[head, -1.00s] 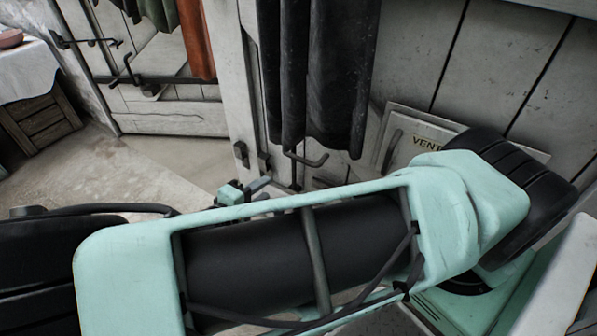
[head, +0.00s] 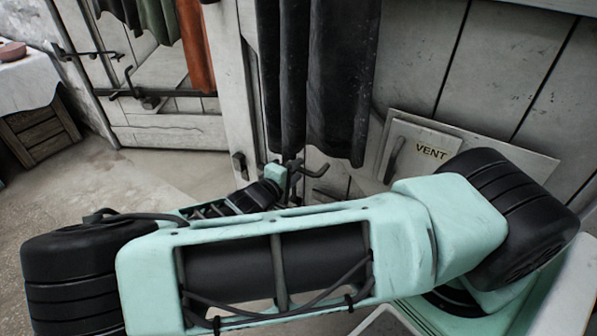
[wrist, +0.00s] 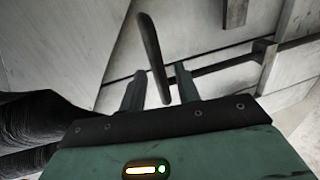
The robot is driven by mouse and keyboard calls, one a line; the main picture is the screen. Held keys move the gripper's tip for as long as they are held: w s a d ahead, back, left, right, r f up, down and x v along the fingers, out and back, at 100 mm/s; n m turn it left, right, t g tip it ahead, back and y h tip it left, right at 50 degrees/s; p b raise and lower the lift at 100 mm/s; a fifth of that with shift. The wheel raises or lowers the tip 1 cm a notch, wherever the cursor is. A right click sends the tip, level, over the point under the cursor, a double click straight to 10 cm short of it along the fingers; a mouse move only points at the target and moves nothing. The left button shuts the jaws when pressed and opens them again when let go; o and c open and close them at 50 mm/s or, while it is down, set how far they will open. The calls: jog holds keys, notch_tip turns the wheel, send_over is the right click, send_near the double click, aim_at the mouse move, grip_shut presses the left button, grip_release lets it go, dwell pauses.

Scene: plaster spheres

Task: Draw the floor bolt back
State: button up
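The floor bolt is a dark upright rod with a bent handle (head: 316,171), low on the pale plank door below the dark hanging cloth. In the wrist view the bolt's handle (wrist: 151,50) is a dark bar, its lower end lying between my two fingers. The bolt's rod (wrist: 225,64) runs off to the right into a bracket. My gripper (head: 286,172) is at the bolt in the head view, mostly hidden behind my own arm. In the wrist view my gripper (wrist: 160,70) is open, with gaps between the fingers and the handle.
Dark cloths (head: 315,80) hang just above the bolt. A plate marked VENT (head: 431,153) is on the door to the right. At the left are another door with dark latches (head: 150,98), a wooden crate (head: 40,130) and a clothed table (head: 25,75). Floor at left is clear.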

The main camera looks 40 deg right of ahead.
jog(key=shift+x, duration=0.9)
grip_shut()
notch_tip(320, 180, up, 6)
jog(key=p, duration=0.5)
jog(key=shift+f+p, duration=0.15)
jog(key=shift+p, duration=0.15)
grip_release()
jog(key=shift+a, duration=0.1)
